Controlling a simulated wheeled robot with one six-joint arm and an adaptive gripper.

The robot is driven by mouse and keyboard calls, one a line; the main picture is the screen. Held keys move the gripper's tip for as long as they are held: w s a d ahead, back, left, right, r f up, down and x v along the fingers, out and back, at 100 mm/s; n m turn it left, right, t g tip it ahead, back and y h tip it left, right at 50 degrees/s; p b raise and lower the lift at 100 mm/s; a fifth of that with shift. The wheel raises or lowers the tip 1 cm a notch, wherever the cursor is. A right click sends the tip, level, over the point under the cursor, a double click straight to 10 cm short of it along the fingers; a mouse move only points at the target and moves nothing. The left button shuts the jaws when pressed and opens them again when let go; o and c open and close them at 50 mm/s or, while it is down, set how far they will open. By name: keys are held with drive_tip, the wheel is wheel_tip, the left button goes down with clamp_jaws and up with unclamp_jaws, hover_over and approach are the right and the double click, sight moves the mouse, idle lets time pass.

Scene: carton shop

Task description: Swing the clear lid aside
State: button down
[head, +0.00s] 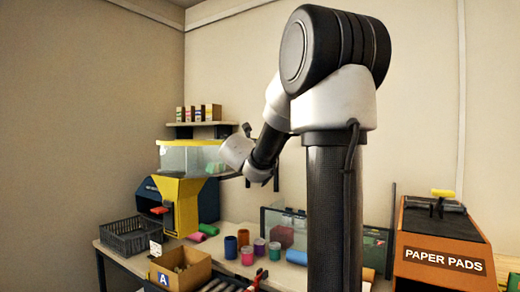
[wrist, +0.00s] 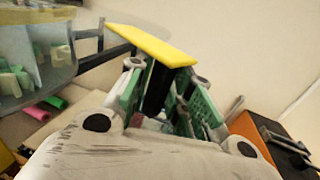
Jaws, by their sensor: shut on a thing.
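A clear bin (head: 185,160) with a yellow top edge sits on a yellow-and-dark machine (head: 178,200). It also shows at the left of the wrist view (wrist: 40,60), with green and pale pieces inside. The clear lid itself is hard to make out. My gripper (wrist: 165,85) is beside the bin, to its right. Its green-padded fingers are shut on a yellow bar (wrist: 150,45), seemingly the lid's handle. A dark arm (wrist: 100,56) runs between the bin side and the bar. My wrist hides part of the bin's right side in the head view.
A shelf (head: 200,126) with small boxes is on the wall behind the bin. Below are a black crate (head: 130,236), a cardboard box (head: 180,268) and several coloured cups and rolls. An orange paper pads machine (head: 442,250) stands at the right.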

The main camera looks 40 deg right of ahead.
drive_tip(key=c, duration=1.4)
unclamp_jaws()
drive_tip(key=v, duration=1.2)
